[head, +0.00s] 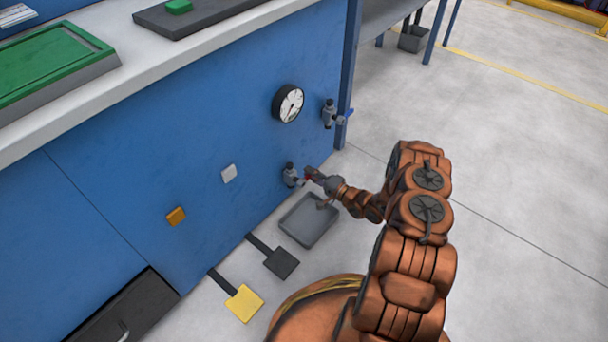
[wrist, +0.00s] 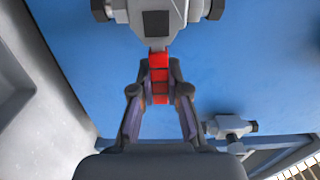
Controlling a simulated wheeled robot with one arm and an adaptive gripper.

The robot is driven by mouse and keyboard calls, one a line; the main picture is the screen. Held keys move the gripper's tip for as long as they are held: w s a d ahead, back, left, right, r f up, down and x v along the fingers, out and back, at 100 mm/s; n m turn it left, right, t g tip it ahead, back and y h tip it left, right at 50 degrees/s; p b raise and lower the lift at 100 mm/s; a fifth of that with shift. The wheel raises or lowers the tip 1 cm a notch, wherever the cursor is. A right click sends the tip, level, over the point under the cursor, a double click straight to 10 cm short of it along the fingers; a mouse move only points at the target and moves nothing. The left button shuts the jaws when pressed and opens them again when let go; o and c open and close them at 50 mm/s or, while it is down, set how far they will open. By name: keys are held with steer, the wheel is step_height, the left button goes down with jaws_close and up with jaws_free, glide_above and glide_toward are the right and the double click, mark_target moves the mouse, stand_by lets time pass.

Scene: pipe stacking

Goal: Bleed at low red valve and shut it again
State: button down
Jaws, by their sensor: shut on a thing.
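The low red valve has a grey body (head: 290,176) on the blue panel, near the floor. In the wrist view its grey body (wrist: 160,22) is at the top, and its red handle (wrist: 158,62) points down between my fingers. My gripper (wrist: 160,92) is shut on the red handle, one finger on each side. In the head view my gripper (head: 312,176) is at the valve and hides most of the handle. I cannot tell whether the valve is open; no liquid shows.
A grey tray (head: 308,222) lies on the floor below the valve. A round gauge (head: 288,103) and a second valve with a blue handle (head: 330,114) are above. Black (head: 281,263) and yellow (head: 244,303) pedals stand on the floor to the left. Open floor lies right.

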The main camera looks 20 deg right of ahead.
steer(key=shift+s+a+f+m, duration=0.1)
steer(key=shift+s+f+m, duration=0.1)
steer(key=shift+f+m, duration=0.1)
steer(key=c, duration=1.1)
jaws_free()
steer(key=shift+r, duration=0.1)
steer(key=shift+c, duration=0.2)
steer(key=shift+w, duration=0.1)
steer(key=v, duration=1.2)
steer(key=shift+r, duration=0.1)
